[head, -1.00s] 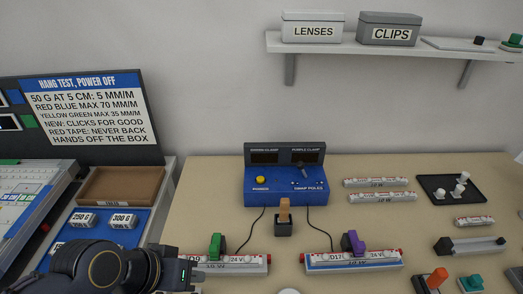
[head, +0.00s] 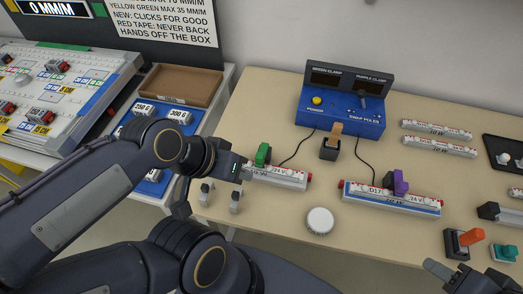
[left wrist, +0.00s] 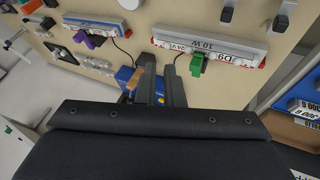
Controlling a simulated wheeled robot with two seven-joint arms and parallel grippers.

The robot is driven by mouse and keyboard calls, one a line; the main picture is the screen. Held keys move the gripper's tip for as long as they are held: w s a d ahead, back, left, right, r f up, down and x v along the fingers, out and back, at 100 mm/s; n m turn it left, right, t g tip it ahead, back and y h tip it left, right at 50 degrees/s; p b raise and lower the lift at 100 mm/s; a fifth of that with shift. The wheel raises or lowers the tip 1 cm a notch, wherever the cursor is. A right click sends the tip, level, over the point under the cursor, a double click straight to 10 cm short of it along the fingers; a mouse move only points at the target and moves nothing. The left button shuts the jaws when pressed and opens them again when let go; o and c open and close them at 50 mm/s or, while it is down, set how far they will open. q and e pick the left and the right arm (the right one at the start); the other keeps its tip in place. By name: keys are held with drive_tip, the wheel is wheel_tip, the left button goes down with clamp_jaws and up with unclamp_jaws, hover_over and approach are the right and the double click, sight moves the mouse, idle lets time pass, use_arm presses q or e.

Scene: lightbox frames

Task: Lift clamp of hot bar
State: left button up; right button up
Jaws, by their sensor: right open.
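A white bar labelled D9 (head: 275,178) lies at the table's middle left, with a green clamp (head: 263,154) on it. In the left wrist view the green clamp (left wrist: 196,64) sits at the bar's edge. A second bar, D17 (head: 390,199), carries a purple clamp (head: 400,184). My left gripper (head: 237,168) is over the left end of the D9 bar and hides it. In the left wrist view its two dark fingers (left wrist: 161,85) stand apart, with nothing visible between them. My right gripper (head: 440,271) shows only partly at the bottom right.
A blue console (head: 340,115) with green-clamp and purple-clamp displays stands behind the bars. A block with a wooden top (head: 331,145) is in front of it. A white round knob (head: 320,220) and two small metal posts (head: 235,201) are near the front. Two spare bars lie right.

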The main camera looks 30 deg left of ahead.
use_arm(q)
drive_tip(key=shift+o, duration=1.2)
drive_tip(key=shift+w+a+f, duration=0.1)
drive_tip(key=shift+w+a, duration=0.05)
drive_tip(key=shift+w, duration=0.1)
drive_tip(key=o, duration=0.5)
drive_tip(key=w+a+f+g+y+b, duration=0.1)
drive_tip(key=w+a+g+b, duration=0.1)
drive_tip(key=w, duration=0.3)
drive_tip(key=shift+w+a+f+g+y, duration=0.2)
drive_tip(key=shift+f+g+y, duration=0.1)
drive_tip(key=shift+g+y, duration=0.15)
drive_tip(key=n+g+y+b, duration=0.1)
drive_tip(key=g+y+b, duration=0.1)
drive_tip(key=g, duration=0.1)
hover_over(260, 155)
wheel_tip(260, 155, down, 4)
drive_tip(key=shift+s+f, duration=0.1)
drive_tip(key=shift+f, duration=0.3)
wheel_tip(260, 155, down, 7)
drive_tip(key=shift+f, duration=0.15)
clamp_jaws()
